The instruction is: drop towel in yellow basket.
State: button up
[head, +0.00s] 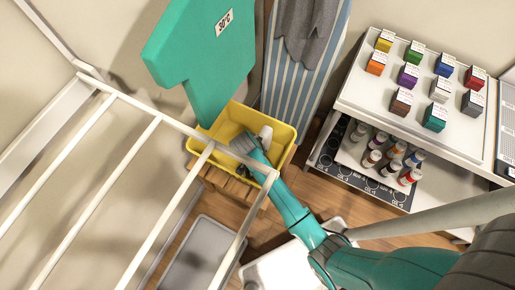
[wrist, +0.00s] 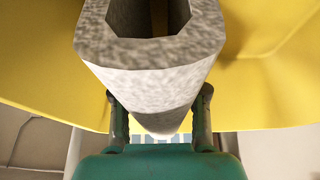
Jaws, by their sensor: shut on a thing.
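The yellow basket (head: 285,135) stands left of centre in the head view, and its yellow wall (wrist: 270,85) fills much of the wrist view. The towel (wrist: 150,68) is a speckled grey-white, folded or rolled piece with a hollow at its end. It shows as a small pale shape (head: 265,134) over the basket in the head view. My gripper (wrist: 161,100) is shut on the towel, one finger on each side. In the head view my gripper (head: 246,143) is over the basket's opening. Whether the towel touches the basket's bottom cannot be told.
A white rack (head: 153,118) crosses the left, its bars passing in front of the basket. A teal shirt-shaped board (head: 190,55) stands behind it. A striped ironing board (head: 290,85) with a grey cloth (head: 305,30) is behind right. A shelf (head: 400,105) with boxes and bottles is at right.

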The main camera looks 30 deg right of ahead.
jog(key=o, duration=1.2)
jog(key=shift+f, duration=0.1)
jog(key=v, duration=1.2)
